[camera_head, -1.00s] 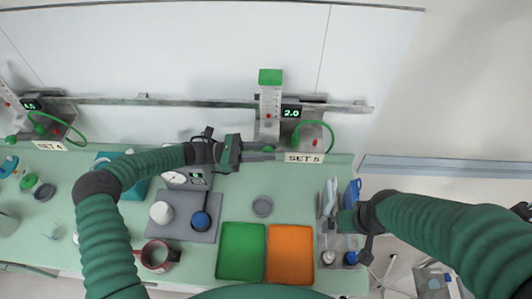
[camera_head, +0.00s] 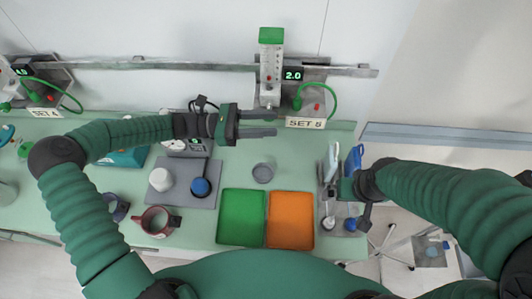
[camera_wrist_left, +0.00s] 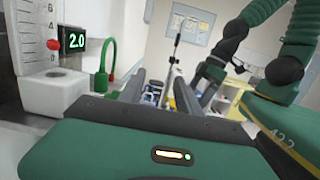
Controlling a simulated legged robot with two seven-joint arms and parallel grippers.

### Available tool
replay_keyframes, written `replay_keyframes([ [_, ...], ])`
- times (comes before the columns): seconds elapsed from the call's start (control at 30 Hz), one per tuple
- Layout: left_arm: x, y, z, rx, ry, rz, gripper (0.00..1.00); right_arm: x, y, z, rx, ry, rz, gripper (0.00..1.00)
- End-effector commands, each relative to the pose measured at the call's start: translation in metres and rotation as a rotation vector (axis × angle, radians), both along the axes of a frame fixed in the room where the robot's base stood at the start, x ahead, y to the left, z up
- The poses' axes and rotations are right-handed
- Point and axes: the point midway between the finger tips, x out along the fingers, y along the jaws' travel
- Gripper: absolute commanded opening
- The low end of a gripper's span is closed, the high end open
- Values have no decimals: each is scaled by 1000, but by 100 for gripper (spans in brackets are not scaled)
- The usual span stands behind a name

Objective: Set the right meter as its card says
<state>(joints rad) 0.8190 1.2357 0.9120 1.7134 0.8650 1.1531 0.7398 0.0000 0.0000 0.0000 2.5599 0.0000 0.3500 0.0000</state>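The right meter (camera_head: 271,62) is a clear upright tube with a green top on the wall rail. Its display (camera_head: 292,75) reads 2.0, also in the left wrist view (camera_wrist_left: 75,41). A card (camera_head: 305,123) below it appears to read SET 5; its digit is small. My left gripper (camera_head: 276,124) is open and empty, its fingers pointing right just in front of the meter's white base (camera_head: 268,101). The wrist view shows the two dark fingers apart, beside the base (camera_wrist_left: 62,96). My right gripper (camera_head: 356,198) is over the tool tray; its fingers are unclear.
A second meter with a SET 4 card (camera_head: 46,113) stands at the left. Green (camera_head: 241,240) and orange (camera_head: 291,243) trays, a grey cup (camera_head: 263,173) and a red mug (camera_head: 154,222) stand on the counter. A green hose (camera_head: 319,89) curves beside the right meter.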

Motion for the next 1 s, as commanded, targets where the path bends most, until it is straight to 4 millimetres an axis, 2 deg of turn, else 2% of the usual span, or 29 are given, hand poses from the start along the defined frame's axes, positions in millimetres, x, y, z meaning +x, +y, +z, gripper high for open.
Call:
replay_keyframes([
  [0.03,-15,0,-1,-1,3,0,40,0,0,-5,0,0,0,100],
  [0.2,-62,-2,4,1,2,0,40,0,0,-12,0,0,0,100],
  [0.4,-97,-5,8,-1,1,0,40,0,0,-15,0,0,0,100],
  [0.53,-103,-6,9,0,0,0,40,0,0,-15,0,0,0,100],
  [0.8,-103,-7,9,8,4,-5,40,0,0,-13,0,0,0,100],
  [0.87,-101,-8,6,41,22,-18,40,0,0,-5,0,0,0,100],
  [1.0,-91,-10,-17,251,111,-100,40,0,0,30,0,0,0,100],
])
